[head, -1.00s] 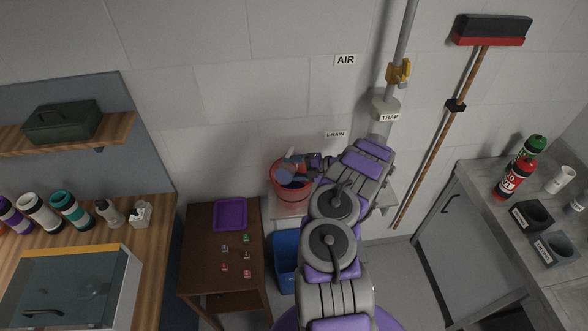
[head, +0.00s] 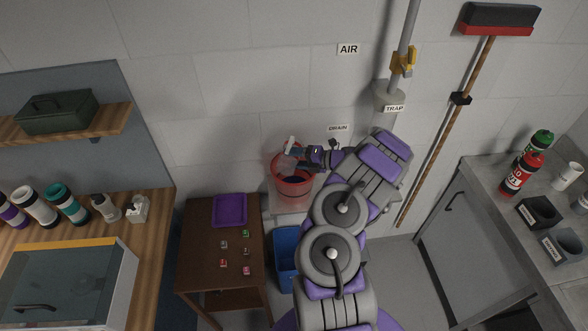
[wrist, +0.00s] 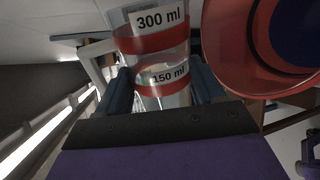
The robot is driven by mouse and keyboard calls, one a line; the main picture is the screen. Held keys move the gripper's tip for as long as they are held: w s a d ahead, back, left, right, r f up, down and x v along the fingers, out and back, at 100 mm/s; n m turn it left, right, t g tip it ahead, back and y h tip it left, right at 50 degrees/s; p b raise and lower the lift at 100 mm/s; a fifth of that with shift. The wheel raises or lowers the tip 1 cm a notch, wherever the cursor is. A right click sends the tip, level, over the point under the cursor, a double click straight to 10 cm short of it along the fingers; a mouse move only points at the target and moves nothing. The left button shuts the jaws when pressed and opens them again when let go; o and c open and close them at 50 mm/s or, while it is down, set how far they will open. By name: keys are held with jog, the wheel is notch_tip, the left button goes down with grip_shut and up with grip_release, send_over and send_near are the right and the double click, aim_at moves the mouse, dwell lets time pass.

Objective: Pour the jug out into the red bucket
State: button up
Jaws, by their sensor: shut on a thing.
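The clear jug (wrist: 150,62) has red bands and labels reading 300 ml and 150 ml. My gripper (wrist: 163,92) is shut on it, with one finger on each side. In the head view the jug (head: 286,162) is above the left part of the red bucket (head: 291,189), held by my gripper (head: 308,157) from the right. I cannot tell its exact tilt or how much is in it. The bucket stands on a pale ledge by the wall; in the wrist view it (wrist: 236,50) is to the right of the jug, dark blue inside.
A brown table (head: 200,262) with a purple tray (head: 230,210) and several small blocks stands left of the bucket. A blue bin (head: 286,252) is below. A grey pipe (head: 386,120) runs up the wall to the right, near my arm.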

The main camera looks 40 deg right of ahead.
jog(key=n+b, duration=0.1)
jog(key=b, duration=0.1)
jog(key=r+n+t+h+b, duration=0.1)
jog(key=n+b, duration=0.1)
jog(key=shift+r+n+b, duration=0.25)
jog(key=shift+n+b, duration=0.25)
jog(key=shift+b, duration=0.1)
jog(key=shift+n+t+b, duration=0.4)
jog(key=shift+n+b, duration=0.1)
jog(key=shift+b, duration=0.4)
jog(key=r+n+t+h+b, duration=0.1)
jog(key=n+b, duration=0.2)
jog(key=b, duration=0.1)
jog(key=shift+r+b, duration=0.15)
jog(key=shift+b, duration=0.15)
jog(key=shift+n+b, duration=0.3)
jog(key=shift+b, duration=0.4)
jog(key=n+b, duration=0.2)
jog(key=b, duration=0.2)
jog(key=r+n+t+b, duration=0.1)
jog(key=b, duration=0.3)
jog(key=shift+n, duration=0.4)
jog(key=shift+r+n+t+b, duration=0.3)
jog(key=shift+r+b, duration=0.05)
jog(key=shift+b, duration=0.1)
